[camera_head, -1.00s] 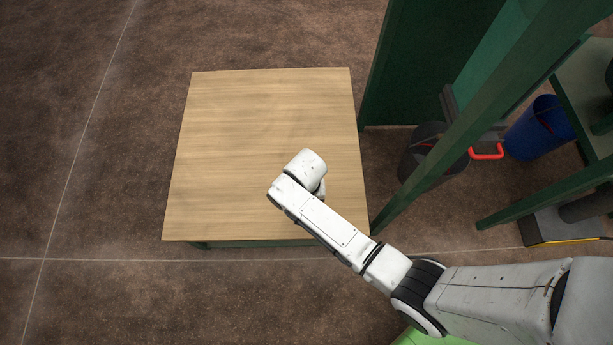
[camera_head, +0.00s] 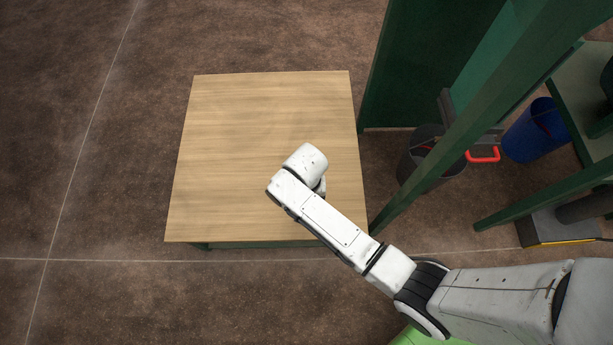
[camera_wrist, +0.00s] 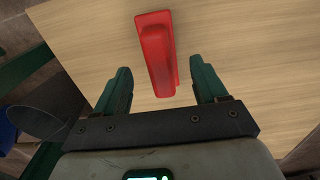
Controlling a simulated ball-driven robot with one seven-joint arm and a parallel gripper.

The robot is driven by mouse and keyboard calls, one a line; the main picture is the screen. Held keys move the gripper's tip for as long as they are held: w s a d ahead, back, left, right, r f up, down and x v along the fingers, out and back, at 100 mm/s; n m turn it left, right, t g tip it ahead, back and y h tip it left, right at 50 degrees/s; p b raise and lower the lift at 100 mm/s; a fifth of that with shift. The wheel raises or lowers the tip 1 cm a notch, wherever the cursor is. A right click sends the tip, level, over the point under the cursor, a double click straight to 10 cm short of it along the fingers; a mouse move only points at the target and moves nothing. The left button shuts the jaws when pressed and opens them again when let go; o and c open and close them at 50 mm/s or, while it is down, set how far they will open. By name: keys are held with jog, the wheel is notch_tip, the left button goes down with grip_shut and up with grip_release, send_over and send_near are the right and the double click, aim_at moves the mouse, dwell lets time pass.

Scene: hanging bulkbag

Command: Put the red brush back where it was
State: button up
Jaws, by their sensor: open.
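The red brush (camera_wrist: 157,52) shows in the wrist view, on the wooden table top or just above it; I cannot tell which. Its near end points toward the gap between my fingers. My gripper (camera_wrist: 162,82) is open, with one dark green finger on each side of that near end and a visible gap to both. In the head view my arm hides the brush, and the gripper's fingers are hidden behind my wrist above the right part of the table (camera_head: 250,140).
A dark bin (camera_head: 428,175) and a blue bin (camera_head: 537,132) stand right of the table. A red handle (camera_head: 484,156) sticks out near them. A green frame post (camera_head: 455,125) rises close to the table's right edge. The left table half is bare.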

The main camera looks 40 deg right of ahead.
notch_tip(320, 180, up, 8)
jog(key=p, duration=0.2)
jog(key=s+d+r+n, duration=0.3)
jog(key=s+d+r, duration=0.1)
jog(key=s, duration=0.4)
jog(key=s+d+r+n+t, duration=0.1)
jog(key=s+d+r+n, duration=0.2)
jog(key=s+r, duration=0.3)
jog(key=shift+s+d+n, duration=0.4)
jog(key=shift+s+d, duration=0.05)
jog(key=shift+s, duration=0.8)
jog(key=shift+c, duration=0.5)
